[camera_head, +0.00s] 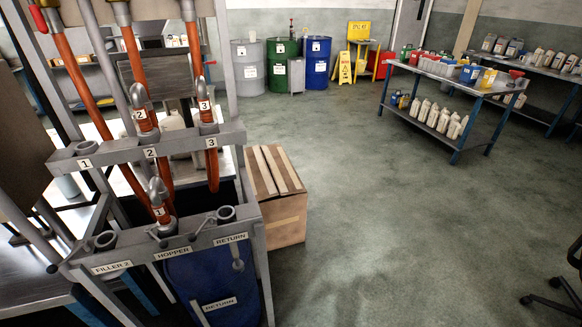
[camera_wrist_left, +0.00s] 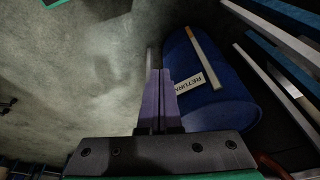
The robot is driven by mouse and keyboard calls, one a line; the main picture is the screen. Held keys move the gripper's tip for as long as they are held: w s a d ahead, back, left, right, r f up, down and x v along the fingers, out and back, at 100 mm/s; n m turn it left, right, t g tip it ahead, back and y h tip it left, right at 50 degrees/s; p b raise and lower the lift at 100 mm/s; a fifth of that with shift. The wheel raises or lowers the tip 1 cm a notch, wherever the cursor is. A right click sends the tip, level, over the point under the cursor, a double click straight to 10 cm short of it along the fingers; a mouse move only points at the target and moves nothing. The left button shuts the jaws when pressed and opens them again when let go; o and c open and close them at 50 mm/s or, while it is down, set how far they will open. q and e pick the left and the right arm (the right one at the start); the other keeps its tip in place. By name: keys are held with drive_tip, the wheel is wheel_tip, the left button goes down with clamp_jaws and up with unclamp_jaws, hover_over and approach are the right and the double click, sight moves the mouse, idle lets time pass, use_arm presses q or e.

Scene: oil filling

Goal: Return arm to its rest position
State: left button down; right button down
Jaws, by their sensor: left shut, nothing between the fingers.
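My left gripper (camera_wrist_left: 160,75) shows in the left wrist view. Its two fingers are together with nothing between them, and they appear beside the blue return drum (camera_wrist_left: 208,90); I cannot tell the exact gap. Neither of my grippers shows in the head view. There the filling rack (camera_head: 175,240) stands at the left, with labels for filler 2, hopper and return. Orange hoses (camera_head: 135,60) hang down to it, with nozzles tagged 2 and 3. The blue drum (camera_head: 205,285) sits under the rack's front bar.
A cardboard box (camera_head: 285,215) stands right of the rack. Drums (camera_head: 283,65) and a yellow sign (camera_head: 345,67) are at the back. A table with bottles (camera_head: 450,80) is at the right, and a chair (camera_head: 560,290) at the right edge. The middle floor is clear.

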use_arm(q)
drive_tip(key=s+f+g, duration=0.1)
drive_tip(key=s+f, duration=0.3)
drive_tip(key=f, duration=0.4)
drive_tip(key=s+f, duration=0.3)
drive_tip(key=f, duration=0.4)
drive_tip(key=s+a+f, duration=0.3)
drive_tip(key=s+f, duration=0.6)
drive_tip(key=s, duration=0.3)
drive_tip(key=shift+s+a+g, duration=0.15)
drive_tip(key=shift+s+g, duration=0.25)
